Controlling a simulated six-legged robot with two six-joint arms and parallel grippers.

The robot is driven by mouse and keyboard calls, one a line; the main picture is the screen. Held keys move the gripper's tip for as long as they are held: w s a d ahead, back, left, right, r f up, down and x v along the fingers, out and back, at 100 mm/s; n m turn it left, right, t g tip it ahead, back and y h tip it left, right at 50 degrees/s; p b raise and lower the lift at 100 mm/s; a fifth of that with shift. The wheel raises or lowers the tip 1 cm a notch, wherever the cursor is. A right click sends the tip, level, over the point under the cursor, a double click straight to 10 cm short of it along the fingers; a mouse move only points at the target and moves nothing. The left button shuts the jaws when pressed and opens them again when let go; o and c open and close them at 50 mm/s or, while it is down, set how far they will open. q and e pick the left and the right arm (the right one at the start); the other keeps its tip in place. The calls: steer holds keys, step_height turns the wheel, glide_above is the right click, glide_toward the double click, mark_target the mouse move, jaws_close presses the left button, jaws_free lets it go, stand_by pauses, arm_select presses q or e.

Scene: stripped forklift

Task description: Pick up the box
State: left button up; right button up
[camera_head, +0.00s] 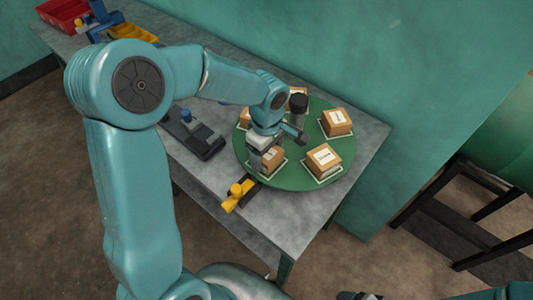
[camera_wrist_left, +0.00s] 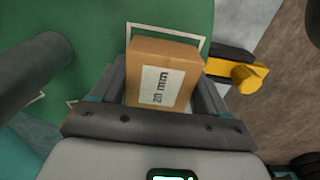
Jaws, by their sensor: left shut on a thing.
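A small brown cardboard box with a white label (camera_head: 271,154) is at the near left of a round green turntable (camera_head: 290,179). My left gripper (camera_head: 266,160) comes down over this box and partly hides it. In the left wrist view the box (camera_wrist_left: 162,86) sits between the two fingers, and my left gripper (camera_wrist_left: 160,100) is shut on it. A white outlined square shows on the green surface behind the box. Whether the box touches the turntable is hard to tell.
Several other boxes stand on the turntable, among them one at right (camera_head: 336,122) and one at front right (camera_head: 324,161). A dark post (camera_head: 299,107) rises mid-turntable. A yellow handle (camera_head: 237,195) is at the table's near edge. A dark device (camera_head: 193,132) lies left.

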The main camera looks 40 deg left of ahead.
arm_select(q)
step_height(320, 180, up, 19)
steer(key=shift+r, duration=0.2)
stand_by(0.3)
